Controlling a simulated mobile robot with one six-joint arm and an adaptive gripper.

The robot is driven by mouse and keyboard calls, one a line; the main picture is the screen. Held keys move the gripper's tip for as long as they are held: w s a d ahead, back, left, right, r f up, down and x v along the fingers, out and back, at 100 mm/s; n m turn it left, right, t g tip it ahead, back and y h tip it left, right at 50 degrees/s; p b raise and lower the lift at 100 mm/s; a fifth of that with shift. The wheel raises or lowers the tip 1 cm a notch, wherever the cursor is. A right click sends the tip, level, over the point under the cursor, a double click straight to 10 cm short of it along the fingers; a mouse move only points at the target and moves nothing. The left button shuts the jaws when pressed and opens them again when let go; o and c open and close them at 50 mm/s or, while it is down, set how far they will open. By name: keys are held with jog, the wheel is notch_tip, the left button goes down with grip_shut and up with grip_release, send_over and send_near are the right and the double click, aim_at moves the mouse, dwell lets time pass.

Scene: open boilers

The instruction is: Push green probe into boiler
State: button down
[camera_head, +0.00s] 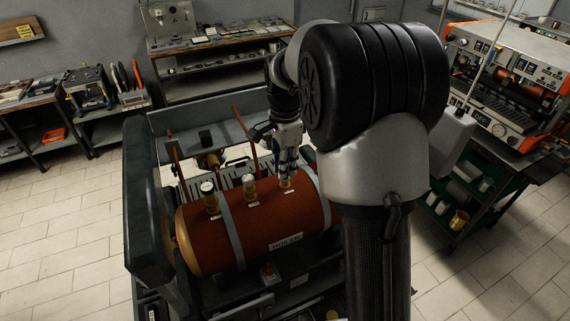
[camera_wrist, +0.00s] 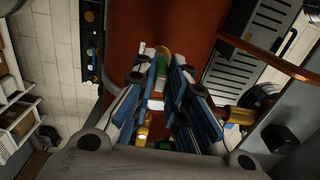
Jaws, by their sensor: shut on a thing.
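The boiler (camera_head: 270,223) is a copper-coloured horizontal cylinder with a "BOILER" label, and its surface fills the upper middle of the wrist view (camera_wrist: 190,25). Several brass fittings stand along its top. My gripper (camera_head: 286,167) points down over the rightmost fitting (camera_head: 286,184). In the wrist view my gripper (camera_wrist: 160,82) has its blue-padded fingers closed around the green probe (camera_wrist: 162,66). The probe is at the boiler's top surface. The fingers hide much of it, and I cannot tell how deep it sits.
Two other fittings, at left (camera_head: 209,197) and middle (camera_head: 249,187), stand close beside my gripper. Copper pipes (camera_head: 240,121) rise behind the boiler. A dark upright panel (camera_head: 148,200) borders it at left. An orange machine (camera_head: 505,75) stands at right.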

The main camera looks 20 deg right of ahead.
jog(key=shift+f, duration=0.25)
dwell(0.3)
dwell(0.9)
jog(key=c, duration=1.5)
grip_release()
jog(key=shift+r, duration=0.15)
jog(key=shift+r+p, duration=1.85)
jog(key=shift+r, duration=0.55)
